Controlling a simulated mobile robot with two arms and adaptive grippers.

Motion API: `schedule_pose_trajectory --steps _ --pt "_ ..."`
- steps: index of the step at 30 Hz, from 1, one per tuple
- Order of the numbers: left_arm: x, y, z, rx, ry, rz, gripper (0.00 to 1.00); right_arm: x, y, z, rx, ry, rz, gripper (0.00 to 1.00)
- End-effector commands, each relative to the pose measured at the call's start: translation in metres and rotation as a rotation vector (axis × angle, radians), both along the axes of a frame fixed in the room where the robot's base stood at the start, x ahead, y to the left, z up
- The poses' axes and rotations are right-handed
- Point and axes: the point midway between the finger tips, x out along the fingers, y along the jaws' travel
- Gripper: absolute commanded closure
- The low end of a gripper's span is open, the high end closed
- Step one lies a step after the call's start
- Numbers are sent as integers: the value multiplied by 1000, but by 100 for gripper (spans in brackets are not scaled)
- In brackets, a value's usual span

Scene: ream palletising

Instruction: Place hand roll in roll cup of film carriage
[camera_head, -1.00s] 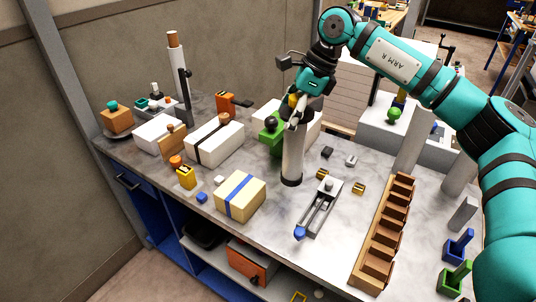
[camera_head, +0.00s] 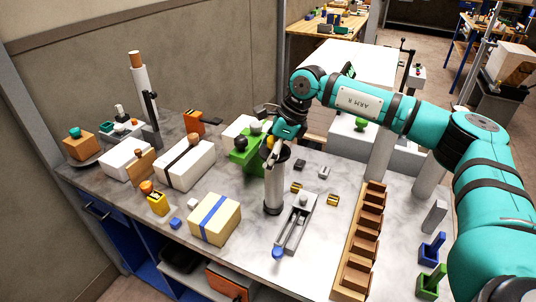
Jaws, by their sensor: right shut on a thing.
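My right gripper (camera_head: 272,150) comes down from the upper right and is shut on the upper end of a pale grey upright cylinder, which looks like the hand roll (camera_head: 274,186). The roll has a dark band at its foot and stands close beside a grey slide-like fixture with a blue knob (camera_head: 297,222). I cannot tell whether its foot touches the table. A white roll with a brown core (camera_head: 139,85) stands at the back left beside a black post (camera_head: 152,112); this may be the film carriage. I cannot make out an empty roll cup. My left gripper is out of view.
A green block with a black knob (camera_head: 248,163) stands just behind the roll. A cream parcel with a blue band (camera_head: 215,219) and a white wrapped ream (camera_head: 187,166) lie to the left. A wooden compartment rack (camera_head: 347,262) stands at the right. Small brass pieces lie between.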

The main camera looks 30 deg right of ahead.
Motion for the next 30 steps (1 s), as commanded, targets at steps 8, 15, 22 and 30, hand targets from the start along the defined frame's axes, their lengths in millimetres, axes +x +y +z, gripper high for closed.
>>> schedule_pose_trajectory --steps 8,15,22,30 --pt "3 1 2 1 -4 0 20 1 0 -5 1 -3 0 90" --pt "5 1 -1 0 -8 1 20 0 0 -9 1 -1 1 25" --pt "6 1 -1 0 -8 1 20 0 0 -9 1 -1 1 0" --pt "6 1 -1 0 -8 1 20 0 0 -9 1 -1 1 0"
